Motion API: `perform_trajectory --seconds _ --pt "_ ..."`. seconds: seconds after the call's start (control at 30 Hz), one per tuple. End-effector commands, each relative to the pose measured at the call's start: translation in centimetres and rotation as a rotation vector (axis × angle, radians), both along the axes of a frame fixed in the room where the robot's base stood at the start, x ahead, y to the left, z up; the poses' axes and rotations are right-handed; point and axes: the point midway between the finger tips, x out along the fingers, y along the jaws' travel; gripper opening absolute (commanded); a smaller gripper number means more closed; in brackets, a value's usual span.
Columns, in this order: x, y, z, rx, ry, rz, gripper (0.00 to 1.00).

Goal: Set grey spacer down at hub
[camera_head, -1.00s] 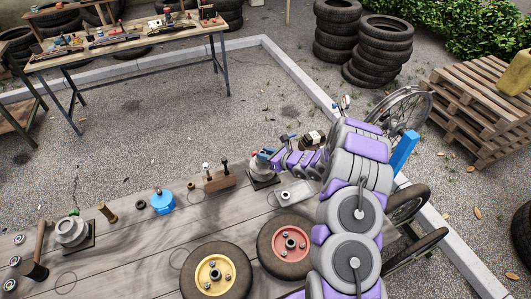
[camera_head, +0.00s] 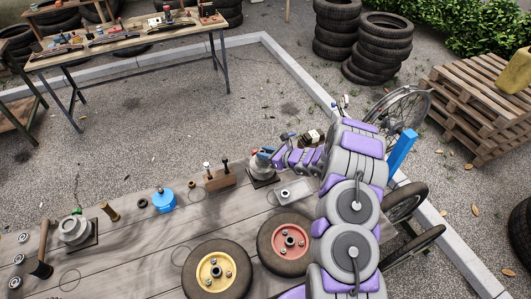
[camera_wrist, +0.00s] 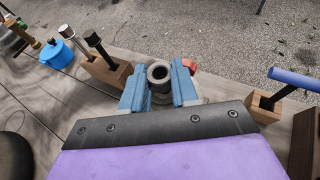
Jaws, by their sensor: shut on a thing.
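My gripper (camera_wrist: 160,88) has blue fingers shut on the grey spacer (camera_wrist: 159,74), a dark grey ring seen from above in the wrist view. In the head view my gripper (camera_head: 265,153) is at the top of a grey stepped hub (camera_head: 262,167) on a dark square plate. The hub is mostly hidden under the fingers in the wrist view. I cannot tell whether the spacer touches it. A small red part (camera_wrist: 190,66) shows just right of the fingers. A second grey hub (camera_head: 74,230) with a green part on top stands at the far left.
On the wooden deck (camera_head: 135,240) are a wooden block with upright tools (camera_head: 219,180), a blue pot (camera_head: 163,200), a mallet (camera_head: 41,252), a light plate with a ring (camera_head: 294,192), a yellow-rimmed wheel (camera_head: 216,270) and a red-rimmed wheel (camera_head: 288,243). A blue-handled tool (camera_wrist: 294,75) stands right of my gripper.

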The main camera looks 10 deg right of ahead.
Motion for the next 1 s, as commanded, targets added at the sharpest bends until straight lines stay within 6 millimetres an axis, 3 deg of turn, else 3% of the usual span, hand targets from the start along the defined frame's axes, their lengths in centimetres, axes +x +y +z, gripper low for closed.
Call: perform_trajectory --seconds 0.67,0.7,1.0 --pt "0.0 0.0 -1.1 0.0 0.0 0.0 0.0" --pt "0.0 0.0 -1.1 0.0 0.0 0.0 0.31" --pt "0.0 0.0 -1.1 0.0 0.0 0.0 0.59"
